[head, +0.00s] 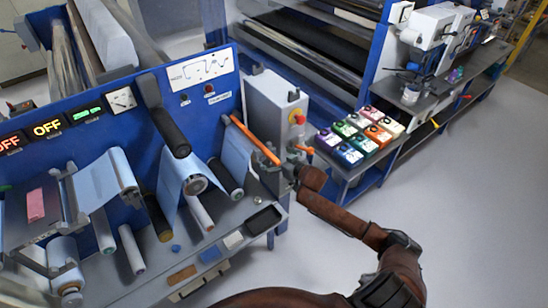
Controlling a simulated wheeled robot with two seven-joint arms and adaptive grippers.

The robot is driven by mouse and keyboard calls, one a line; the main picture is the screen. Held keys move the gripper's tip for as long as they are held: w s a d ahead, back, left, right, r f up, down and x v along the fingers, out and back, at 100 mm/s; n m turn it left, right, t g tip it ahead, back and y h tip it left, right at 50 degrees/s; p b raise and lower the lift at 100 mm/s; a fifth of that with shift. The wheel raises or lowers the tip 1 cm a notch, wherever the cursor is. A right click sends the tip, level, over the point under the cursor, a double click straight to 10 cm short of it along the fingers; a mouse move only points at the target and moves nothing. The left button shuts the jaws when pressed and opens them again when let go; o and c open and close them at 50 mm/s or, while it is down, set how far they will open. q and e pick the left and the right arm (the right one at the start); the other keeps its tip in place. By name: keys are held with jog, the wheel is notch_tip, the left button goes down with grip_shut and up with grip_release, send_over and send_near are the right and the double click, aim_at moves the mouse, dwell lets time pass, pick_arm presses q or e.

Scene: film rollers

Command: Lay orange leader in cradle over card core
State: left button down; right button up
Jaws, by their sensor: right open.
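A long thin orange bar (254,139), which looks like the orange leader, slants beside the blue film at the right end of the machine. My right gripper (287,168) is small and dark at the bar's near lower end. Its jaws are open, and I cannot tell whether they touch the bar. A brown roll (158,218), possibly the card core, leans among the rollers at the machine's front. I cannot make out the cradle for certain. My left gripper is not in view.
Blue film (178,172) hangs over a roller left of the bar. A grey control box (272,108) with a red button stands behind it. A black tray (264,220) lies on the bench below. Coloured boxes (366,134) fill a side table at right. The floor at right is clear.

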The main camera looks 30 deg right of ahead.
jog(key=shift+s, duration=0.1)
jog(key=shift+p+v, duration=0.95)
jog(key=shift+v, duration=0.2)
jog(key=shift+s+f, duration=0.15)
jog(key=shift+f, duration=0.1)
jog(key=shift+f+p+v, duration=0.2)
jog(key=shift+p+v, duration=0.7)
jog(key=shift+v, duration=0.3)
jog(key=shift+s, duration=0.2)
jog(key=shift+s+r+p, duration=0.2)
jog(key=shift+s+p, duration=0.7)
jog(key=shift+s, duration=0.25)
